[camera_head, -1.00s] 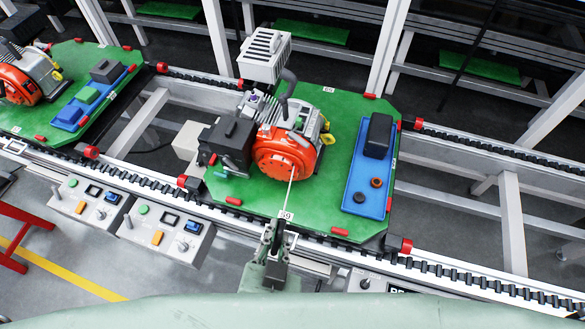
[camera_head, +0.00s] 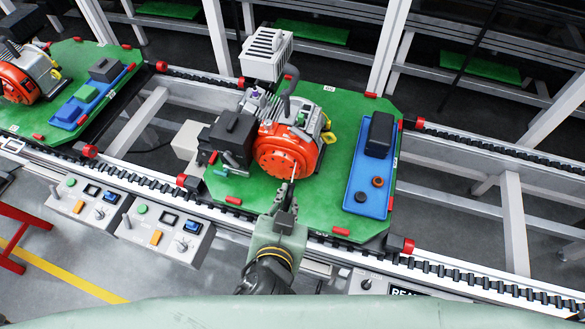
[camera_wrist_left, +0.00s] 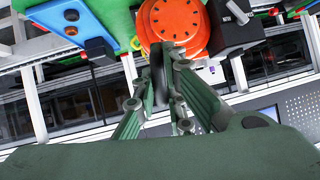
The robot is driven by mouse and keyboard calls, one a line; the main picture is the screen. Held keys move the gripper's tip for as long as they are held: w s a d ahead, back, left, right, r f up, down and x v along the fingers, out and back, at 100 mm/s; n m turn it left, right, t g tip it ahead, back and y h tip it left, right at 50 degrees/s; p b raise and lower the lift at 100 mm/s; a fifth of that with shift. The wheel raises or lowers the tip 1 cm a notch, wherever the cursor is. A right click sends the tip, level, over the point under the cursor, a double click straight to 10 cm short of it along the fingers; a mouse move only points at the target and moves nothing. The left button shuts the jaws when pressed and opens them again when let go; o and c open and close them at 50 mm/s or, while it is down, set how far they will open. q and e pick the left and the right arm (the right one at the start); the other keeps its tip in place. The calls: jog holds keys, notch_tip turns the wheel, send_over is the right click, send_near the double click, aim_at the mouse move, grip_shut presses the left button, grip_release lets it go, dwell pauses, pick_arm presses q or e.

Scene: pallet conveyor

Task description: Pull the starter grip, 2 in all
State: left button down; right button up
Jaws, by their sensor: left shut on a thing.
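The engine with its round orange starter cover (camera_head: 284,152) stands on the green pallet plate (camera_head: 335,115) in the middle of the head view. The orange cover also shows at the top of the left wrist view (camera_wrist_left: 172,20). My left gripper (camera_head: 286,191) is just in front of the cover, shut on the starter grip. A short stretch of pale cord (camera_head: 293,173) runs between the cover and the gripper. The grip itself is mostly hidden between the fingers. In the left wrist view the fingers (camera_wrist_left: 168,55) close together just below the cover. My right gripper is not in view.
A blue tray (camera_head: 358,187) with black parts lies right of the engine, and a black box (camera_head: 232,135) sits left of it. Another pallet with an engine (camera_head: 22,75) stands at the left. Control boxes (camera_head: 175,235) line the conveyor's front.

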pick_arm(q)
jog(key=b+x, duration=0.3)
jog(key=x, duration=0.9)
jog(key=shift+d, duration=0.2)
jog(key=c, duration=1.9)
grip_release()
jog(key=shift+s, duration=0.1)
jog(key=o, duration=1.1)
jog(key=shift+a, duration=0.1)
jog(key=shift+o, duration=0.2)
jog(key=shift+s, duration=0.1)
jog(key=p+v, duration=0.4)
jog(key=v, duration=0.2)
jog(key=shift+s+r, duration=0.2)
jog(key=shift+r, duration=0.1)
jog(key=shift+v, duration=1.1)
jog(key=shift+a+f, duration=0.1)
